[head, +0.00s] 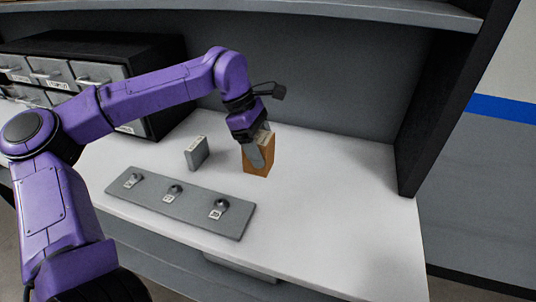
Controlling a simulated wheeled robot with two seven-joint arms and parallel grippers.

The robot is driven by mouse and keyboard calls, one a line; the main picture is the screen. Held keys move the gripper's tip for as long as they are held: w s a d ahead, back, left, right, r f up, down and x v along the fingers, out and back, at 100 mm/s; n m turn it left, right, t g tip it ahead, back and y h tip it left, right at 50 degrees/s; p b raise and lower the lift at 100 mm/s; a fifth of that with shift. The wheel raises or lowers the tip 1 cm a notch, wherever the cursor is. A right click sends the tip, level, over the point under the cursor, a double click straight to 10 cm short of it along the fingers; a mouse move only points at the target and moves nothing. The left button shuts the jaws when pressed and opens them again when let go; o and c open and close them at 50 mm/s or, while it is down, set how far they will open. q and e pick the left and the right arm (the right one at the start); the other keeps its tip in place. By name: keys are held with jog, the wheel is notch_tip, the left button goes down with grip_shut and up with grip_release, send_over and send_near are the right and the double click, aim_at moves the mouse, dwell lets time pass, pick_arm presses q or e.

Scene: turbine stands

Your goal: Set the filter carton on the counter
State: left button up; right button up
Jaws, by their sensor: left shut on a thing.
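The filter carton (260,161), an orange-brown box with a pale label near its top, is at the back middle of the white counter (340,225). My left gripper (261,150) reaches down over it from above and is shut on it. The carton looks upright. I cannot tell whether its base touches the counter or hangs just above it. The gripper hides part of the carton's top and front. My right gripper is not in view.
A small grey box (196,152) stands left of the carton. A grey plate (180,204) with three labelled knobs lies in front. A black drawer cabinet (150,60) stands at the left. A shelf (370,9) hangs above. The counter's right side is clear.

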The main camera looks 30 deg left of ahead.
pick_arm(q)
jog(key=shift+w+a+f+p, duration=0.2)
jog(key=shift+w+f, duration=0.45)
jog(key=shift+f, duration=0.75)
jog(key=shift+w+a+f+p, duration=0.25)
jog(key=shift+w+f, duration=0.4)
jog(key=shift+f, duration=0.7)
jog(key=shift+w+a+f+p, duration=0.2)
jog(key=shift+w+f, duration=0.45)
jog(key=shift+f, duration=0.75)
jog(key=shift+d+f, duration=0.1)
jog(key=o, duration=1.3)
jog(key=b+v, duration=0.1)
jog(key=v, duration=1.1)
